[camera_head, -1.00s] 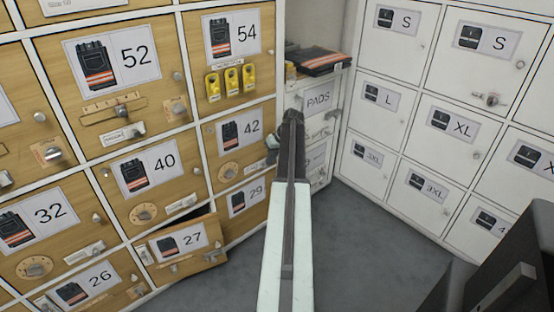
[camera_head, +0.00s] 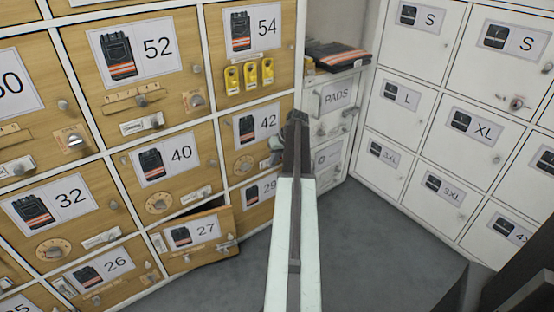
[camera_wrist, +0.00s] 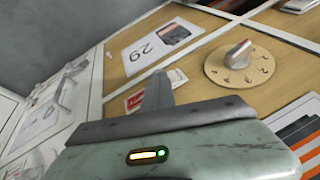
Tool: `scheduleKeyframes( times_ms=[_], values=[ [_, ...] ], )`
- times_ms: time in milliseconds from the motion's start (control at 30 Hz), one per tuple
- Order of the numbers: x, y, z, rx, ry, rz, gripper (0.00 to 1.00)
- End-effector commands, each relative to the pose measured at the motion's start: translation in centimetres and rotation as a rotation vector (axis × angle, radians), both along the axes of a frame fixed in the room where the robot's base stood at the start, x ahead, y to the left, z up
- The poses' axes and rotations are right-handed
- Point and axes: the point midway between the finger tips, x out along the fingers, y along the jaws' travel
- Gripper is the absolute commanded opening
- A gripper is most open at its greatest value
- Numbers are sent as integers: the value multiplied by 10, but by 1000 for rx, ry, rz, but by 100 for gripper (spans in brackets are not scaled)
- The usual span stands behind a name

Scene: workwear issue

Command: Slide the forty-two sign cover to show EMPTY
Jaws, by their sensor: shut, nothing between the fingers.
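Locker door 42 (camera_head: 235,138) is shut, with its number card on top and a round dial (camera_wrist: 240,64) below it. To the right of the dial, the wrist view shows a small red and white sign plate (camera_wrist: 134,101), partly covered by a grey gripper finger. Its wording cannot be read, and I cannot make out how far its cover is slid. My gripper (camera_head: 275,150) is shut and empty at the right side of door 42, close to that plate. Whether it touches the plate cannot be told. In the wrist view my gripper finger (camera_wrist: 157,92) points toward it.
Door 27 (camera_head: 190,238) below left hangs ajar. Door 29 (camera_head: 255,195) is under 42. A PADS drawer (camera_head: 338,96) stands right of my arm, with folded workwear (camera_head: 335,56) above. White lockers (camera_head: 440,110) line the right. The grey floor (camera_head: 365,250) is clear.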

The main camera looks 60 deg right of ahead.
Motion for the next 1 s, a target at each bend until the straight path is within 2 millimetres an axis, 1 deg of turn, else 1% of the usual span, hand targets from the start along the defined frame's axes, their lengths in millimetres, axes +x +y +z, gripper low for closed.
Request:
scheduleKeyframes(
  times_ms=[167, 333, 467, 500, 600, 700, 800, 900, 1000],
  values=[
    [-1, -2, 3, 0, 0, 0, 0],
    [-4, -11, 18, -1, 0, 2, 0],
    [-9, -24, 38, 1, 0, 5, 0],
    [-14, -22, 50, 0, 0, 3, 0],
    [-26, -24, 74, 0, 0, 2, 0],
    [-36, -25, 96, 0, 0, 1, 0],
    [-44, -26, 113, -1, 0, 2, 0],
    [-49, -27, 121, 0, 0, 3, 0],
    [-50, -27, 121, 0, 0, 4, 0]
  ],
)
